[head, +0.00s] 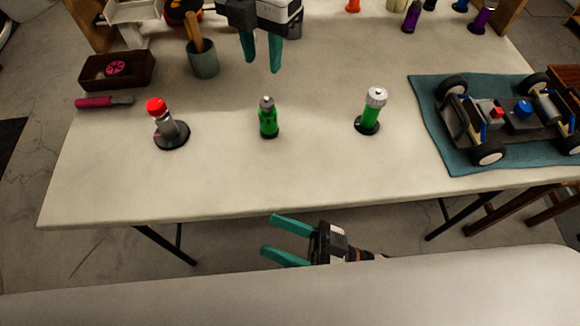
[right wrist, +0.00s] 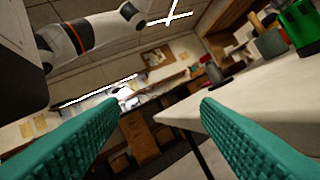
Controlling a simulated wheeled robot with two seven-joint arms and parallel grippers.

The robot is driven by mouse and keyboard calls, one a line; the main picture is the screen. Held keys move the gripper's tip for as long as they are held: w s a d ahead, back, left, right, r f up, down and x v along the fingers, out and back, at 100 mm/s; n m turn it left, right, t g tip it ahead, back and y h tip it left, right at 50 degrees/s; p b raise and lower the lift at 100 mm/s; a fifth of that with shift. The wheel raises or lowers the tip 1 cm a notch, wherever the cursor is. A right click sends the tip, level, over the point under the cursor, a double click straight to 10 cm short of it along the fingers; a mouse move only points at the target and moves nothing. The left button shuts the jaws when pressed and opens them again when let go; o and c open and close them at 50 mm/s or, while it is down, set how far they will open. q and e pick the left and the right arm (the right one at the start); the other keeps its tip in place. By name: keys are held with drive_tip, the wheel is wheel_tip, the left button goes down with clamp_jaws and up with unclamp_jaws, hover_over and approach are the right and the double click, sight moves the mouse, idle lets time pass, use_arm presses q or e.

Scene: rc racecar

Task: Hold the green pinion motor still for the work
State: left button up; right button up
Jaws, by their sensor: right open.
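A green motor (head: 268,120) with a small grey top stands upright near the middle of the table. A second green piece (head: 369,115) with a wide silver top stands to its right on a dark round base. My left gripper (head: 263,66) hangs pointing down behind the green motor, fingers apart and empty. My right gripper (head: 268,235) is below the table's front edge, fingers apart and empty, pointing left. In the right wrist view, part of a green object (right wrist: 298,25) shows at the upper right; I cannot tell which it is.
A grey piece with a red top (head: 172,128) stands on a dark base to the left. A car chassis (head: 510,118) lies on a teal mat (head: 428,110) at the right. A cup (head: 204,62), a pink-handled tool (head: 95,102) and a brown tray (head: 92,80) are back left. The table front is clear.

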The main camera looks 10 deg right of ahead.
sight(271, 126)
drive_tip(key=w+r+t+h, duration=0.1)
drive_tip(key=w+t+h, duration=0.1)
drive_tip(key=w+a+r+m+t+h, duration=0.1)
drive_tip(key=w+r+t+h, duration=0.1)
drive_tip(key=t, duration=0.1)
drive_tip(key=w+a+r+m+t+h, duration=0.1)
drive_tip(key=w+t+h, duration=0.1)
drive_tip(key=w+t, duration=0.1)
drive_tip(key=shift+w+a+r+h, duration=0.1)
drive_tip(key=shift+a+r+h, duration=0.1)
drive_tip(key=shift+r+h, duration=0.1)
drive_tip(key=w+d+f+m+h, duration=0.1)
drive_tip(key=h, duration=0.2)
drive_tip(key=w+d+f+m+h, duration=0.1)
drive_tip(key=w+d+h, duration=0.1)
drive_tip(key=w+d+f+t+h, duration=0.1)
drive_tip(key=h, duration=0.2)
drive_tip(key=shift+w+d+m+h, duration=0.2)
drive_tip(key=shift+d+m+h, duration=0.1)
drive_tip(key=shift+m, duration=0.1)
drive_tip(key=shift+w, duration=0.2)
drive_tip(key=x, duration=1.1)
drive_tip(key=shift+w, duration=0.3)
drive_tip(key=c, duration=1.2)
